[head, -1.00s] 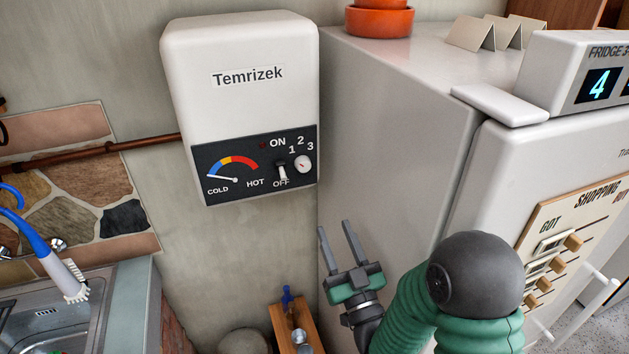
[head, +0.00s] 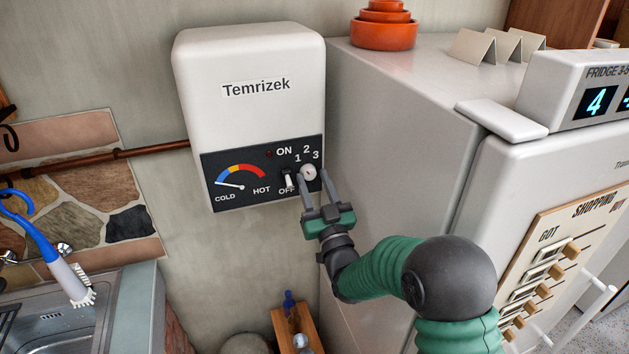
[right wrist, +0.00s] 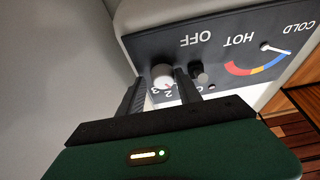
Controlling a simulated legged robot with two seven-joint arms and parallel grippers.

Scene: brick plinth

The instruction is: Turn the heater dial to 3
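The white heater (head: 250,58), labelled Temrizek, hangs on the wall. Its black panel (head: 230,203) carries a COLD–HOT gauge, a toggle switch (head: 289,180) tipped down towards OFF, and a round white dial (head: 308,172) with 1, 2 and 3 around it. My right gripper (head: 314,176) is open, its fingers reaching up to the dial. In the right wrist view the dial (right wrist: 163,75) sits between the two fingers (right wrist: 158,86), with a gap visible. Which number the dial points to is too small to tell. My left gripper is not in view.
The fridge (head: 400,100) stands close to the right of the heater, with orange pots (head: 384,30) and folded cards on top. A sink (head: 75,325) with a blue-handled brush (head: 55,262) is at lower left. A wooden shelf (head: 290,328) is below.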

